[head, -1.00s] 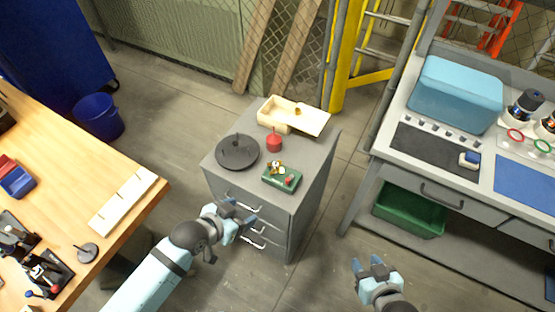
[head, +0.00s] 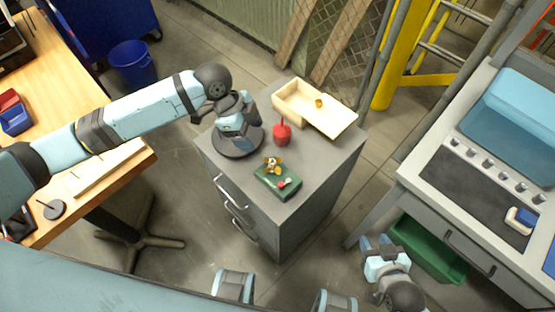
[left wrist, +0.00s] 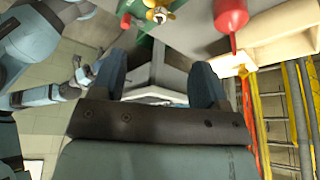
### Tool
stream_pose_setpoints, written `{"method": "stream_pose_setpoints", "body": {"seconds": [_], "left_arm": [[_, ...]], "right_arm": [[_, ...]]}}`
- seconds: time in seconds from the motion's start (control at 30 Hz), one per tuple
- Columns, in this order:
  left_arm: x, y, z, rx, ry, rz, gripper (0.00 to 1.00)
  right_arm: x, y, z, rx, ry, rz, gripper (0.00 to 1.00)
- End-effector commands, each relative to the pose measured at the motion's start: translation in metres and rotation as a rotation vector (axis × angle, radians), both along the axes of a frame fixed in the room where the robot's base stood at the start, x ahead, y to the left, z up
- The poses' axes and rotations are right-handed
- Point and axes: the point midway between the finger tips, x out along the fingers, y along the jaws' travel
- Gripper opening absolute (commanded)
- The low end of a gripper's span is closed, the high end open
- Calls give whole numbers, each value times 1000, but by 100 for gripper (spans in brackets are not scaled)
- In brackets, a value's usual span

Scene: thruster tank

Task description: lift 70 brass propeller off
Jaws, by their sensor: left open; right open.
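The brass propeller (head: 273,165) sits on a small green block (head: 277,183) on top of the grey cabinet. It also shows at the top edge of the left wrist view (left wrist: 159,11), beside the green block's edge. My left gripper (head: 240,140) is over the round black disc (head: 237,153), to the left of the propeller and apart from it. Its two fingers stand apart in the left wrist view (left wrist: 160,70), with nothing between them. The gripper hides part of the disc. My right gripper (head: 374,243) is open and empty, low to the right of the cabinet.
A red bulb-shaped thing (head: 283,133) stands close to the left gripper. A pale wooden box (head: 335,122) with a small brass piece (head: 319,103) lies at the cabinet's back right. The cabinet's front right top (head: 325,160) is bare. A wooden table is at left, a grey workbench at right.

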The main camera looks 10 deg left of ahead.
Motion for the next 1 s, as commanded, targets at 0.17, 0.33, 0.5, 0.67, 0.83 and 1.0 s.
{"method": "stream_pose_setpoints", "body": {"seconds": [0.17, 0.33, 0.5, 0.67, 0.83, 1.0], "left_arm": [[-2, -12, -27, 1, 6, -1, 68], [-2, -24, -57, 0, 3, -1, 68], [-2, -31, -74, -1, 2, 0, 68], [-1, -36, -85, 0, 2, 0, 68], [0, -47, -109, -1, 3, 0, 68], [0, -52, -123, 1, 0, 1, 68]], "right_arm": [[-3, 2, -1, 3, 5, 2, 43], [-4, 2, -2, 4, 7, 1, 43], [-3, 1, -3, 2, 7, -1, 43], [-1, -1, -1, -1, 5, -4, 43], [-1, -1, 0, -2, 4, -3, 43], [-1, -2, 0, -4, 3, -2, 43]]}}
